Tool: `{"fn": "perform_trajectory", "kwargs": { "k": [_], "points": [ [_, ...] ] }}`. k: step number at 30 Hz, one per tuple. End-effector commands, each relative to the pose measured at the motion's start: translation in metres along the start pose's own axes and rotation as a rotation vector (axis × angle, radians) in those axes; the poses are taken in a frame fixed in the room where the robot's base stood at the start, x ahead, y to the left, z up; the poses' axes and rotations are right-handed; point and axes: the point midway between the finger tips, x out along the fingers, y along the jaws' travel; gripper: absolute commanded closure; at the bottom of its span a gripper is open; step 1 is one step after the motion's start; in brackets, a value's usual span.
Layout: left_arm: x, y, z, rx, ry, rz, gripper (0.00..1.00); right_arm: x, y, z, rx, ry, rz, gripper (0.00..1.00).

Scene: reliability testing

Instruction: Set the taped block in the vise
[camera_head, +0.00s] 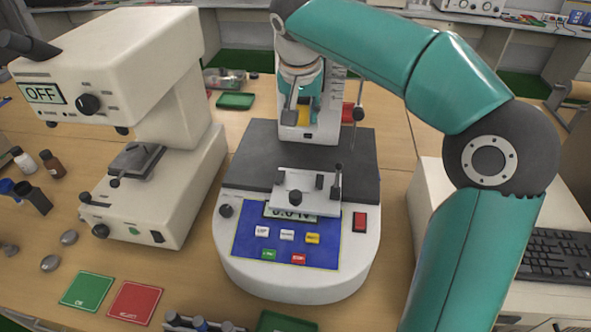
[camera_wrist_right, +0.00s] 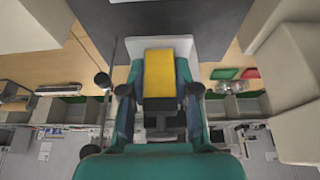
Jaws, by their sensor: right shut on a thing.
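My right gripper (camera_head: 298,106) is in front of the tester's white column, its arm arching in from the right. It is shut on a yellow-topped block (camera_wrist_right: 160,72), which sits between the two fingers in the right wrist view, where the gripper also shows (camera_wrist_right: 160,95). In the head view only a small yellow patch of the block (camera_head: 303,116) shows; the gripper hides the rest. A pale metal vise (camera_head: 306,192) with dark knobs stands at the front of the tester's dark plate, nearer the camera than the block. My left gripper is not in view.
The tester (camera_head: 300,280) has a blue button panel and a red switch. A white machine reading OFF (camera_head: 120,75) stands to the left. Green (camera_head: 88,291) and red (camera_head: 135,302) mats lie at front left. The dark plate (camera_head: 250,160) is clear left of the vise.

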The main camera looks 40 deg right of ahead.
Motion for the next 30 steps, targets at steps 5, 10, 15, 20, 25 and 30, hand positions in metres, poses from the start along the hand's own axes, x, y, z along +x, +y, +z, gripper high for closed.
{"fn": "perform_trajectory", "kwargs": {
  "k": [5,10,15,20,25,30],
  "points": [
    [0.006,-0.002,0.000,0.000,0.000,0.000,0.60,0.048,-0.004,0.021,-0.010,-0.004,0.000,1.00],
    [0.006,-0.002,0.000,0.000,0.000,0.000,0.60,0.085,-0.006,0.036,-0.014,-0.003,-0.001,1.00],
    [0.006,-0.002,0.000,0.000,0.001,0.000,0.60,0.105,-0.007,0.044,-0.013,-0.001,-0.004,1.00],
    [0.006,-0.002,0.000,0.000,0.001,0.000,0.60,0.114,-0.008,0.048,-0.014,-0.001,-0.004,1.00],
    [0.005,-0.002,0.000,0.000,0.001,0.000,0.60,0.137,-0.008,0.058,-0.015,-0.003,-0.002,1.00],
    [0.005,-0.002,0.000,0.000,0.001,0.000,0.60,0.148,-0.009,0.062,-0.014,0.000,-0.007,1.00]
  ]
}}
